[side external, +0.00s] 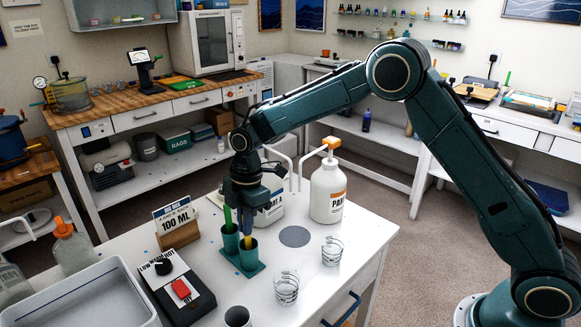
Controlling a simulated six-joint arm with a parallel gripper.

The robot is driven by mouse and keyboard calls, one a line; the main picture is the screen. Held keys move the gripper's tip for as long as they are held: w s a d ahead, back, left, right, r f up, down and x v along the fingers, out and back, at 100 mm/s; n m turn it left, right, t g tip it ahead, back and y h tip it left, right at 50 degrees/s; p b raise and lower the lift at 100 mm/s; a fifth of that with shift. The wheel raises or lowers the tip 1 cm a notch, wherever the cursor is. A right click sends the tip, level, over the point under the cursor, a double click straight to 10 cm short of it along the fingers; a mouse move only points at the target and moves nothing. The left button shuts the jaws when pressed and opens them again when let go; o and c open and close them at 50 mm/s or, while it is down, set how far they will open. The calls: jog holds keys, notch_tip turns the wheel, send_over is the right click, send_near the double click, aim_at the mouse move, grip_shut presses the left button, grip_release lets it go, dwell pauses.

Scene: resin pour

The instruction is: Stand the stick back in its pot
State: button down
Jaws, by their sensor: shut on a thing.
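My gripper (246,205) points down over the work table, above a green holder with two green pots. It is shut on a stick (248,241), whose yellowish lower part shows at the mouth of the front pot (248,257). The fingers hide most of this stick, and I cannot tell how deep its end sits. A bright green stick (228,217) stands in the rear-left pot (230,241), close beside the left finger.
Two clear cups (331,252) stand at front right. A grey disc (294,237) lies bare.

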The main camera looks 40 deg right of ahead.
jog(key=c, duration=1.5)
grip_release()
jog(key=r, duration=0.4)
jog(key=d+r, duration=0.1)
jog(key=r, duration=0.8)
jog(key=shift+d+r, duration=0.35)
